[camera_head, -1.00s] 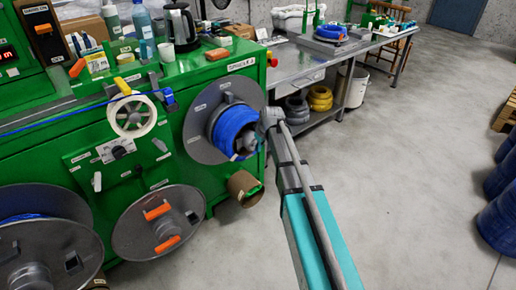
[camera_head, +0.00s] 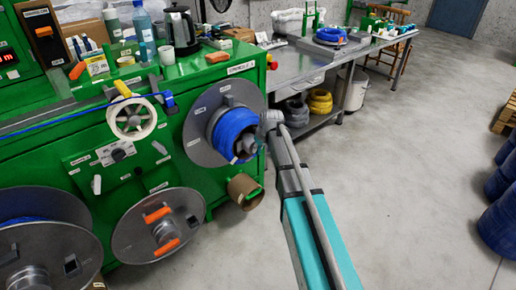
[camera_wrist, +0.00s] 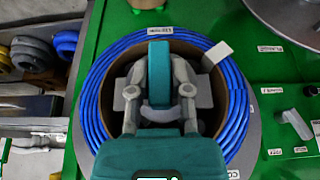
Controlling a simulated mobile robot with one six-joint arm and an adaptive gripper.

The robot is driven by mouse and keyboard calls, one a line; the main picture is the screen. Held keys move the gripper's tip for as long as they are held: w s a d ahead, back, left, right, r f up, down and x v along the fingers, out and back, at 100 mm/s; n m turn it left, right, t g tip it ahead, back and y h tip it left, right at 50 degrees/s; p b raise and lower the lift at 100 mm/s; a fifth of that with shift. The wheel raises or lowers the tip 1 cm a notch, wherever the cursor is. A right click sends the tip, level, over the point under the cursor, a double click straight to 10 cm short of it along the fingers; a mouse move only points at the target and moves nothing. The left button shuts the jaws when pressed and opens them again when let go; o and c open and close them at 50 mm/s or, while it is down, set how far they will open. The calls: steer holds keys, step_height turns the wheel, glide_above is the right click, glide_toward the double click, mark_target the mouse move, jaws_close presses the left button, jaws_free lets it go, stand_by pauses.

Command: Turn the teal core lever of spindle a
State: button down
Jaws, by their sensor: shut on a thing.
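The teal core lever (camera_wrist: 158,64) stands upright in the picture in the wrist view, in the middle of spindle a's brown core (camera_wrist: 205,112). Blue cable (camera_wrist: 237,100) is wound around that core. My gripper (camera_wrist: 158,88) has one grey finger on each side of the lever and is shut on it. In the head view, the blue coil (camera_head: 232,128) sits against a grey flange (camera_head: 198,128) on the green machine's right end. My gripper reaches into the coil's open face there, and the lever is hidden.
The green machine (camera_head: 150,185) fills the left, with two lower reels, one a grey disc with orange handles (camera_head: 157,214). A brown tube (camera_head: 244,188) sticks out below the coil. A steel bench (camera_head: 300,68) stands behind.

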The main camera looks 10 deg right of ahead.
steer(key=shift+w+d+f+y, duration=0.1)
steer(key=shift+y, duration=0.3)
steer(key=g+y+b, duration=0.1)
steer(key=m+g+y+b, duration=0.1)
steer(key=y, duration=0.1)
steer(key=shift+w+d+f, duration=0.1)
steer(key=shift+d+f, duration=0.1)
steer(key=g+y+b, duration=0.1)
steer(key=y+b, duration=0.1)
steer(key=m+y+b, duration=0.1)
steer(key=b, duration=0.1)
steer(key=shift+d+f+g+y, duration=0.15)
steer(key=shift+f+g+y, duration=0.15)
steer(key=shift+g+y, duration=0.1)
steer(key=y+b, duration=0.1)
steer(key=b, duration=0.2)
steer(key=m+g+y+b, duration=0.1)
steer(key=y+b, duration=0.3)
steer(key=b, duration=0.1)
steer(key=shift+f+m+g+b, duration=0.25)
steer(key=shift+m+g+b, duration=0.05)
steer(key=shift+g, duration=0.1)
steer(key=y+b, duration=0.2)
steer(key=b, duration=0.1)
steer(key=shift+m, duration=0.3)
steer(key=shift+r+g+y+b, duration=0.15)
steer(key=shift+g+y+b, duration=0.15)
steer(key=shift+y+b, duration=0.1)
steer(key=shift+r, duration=0.1)
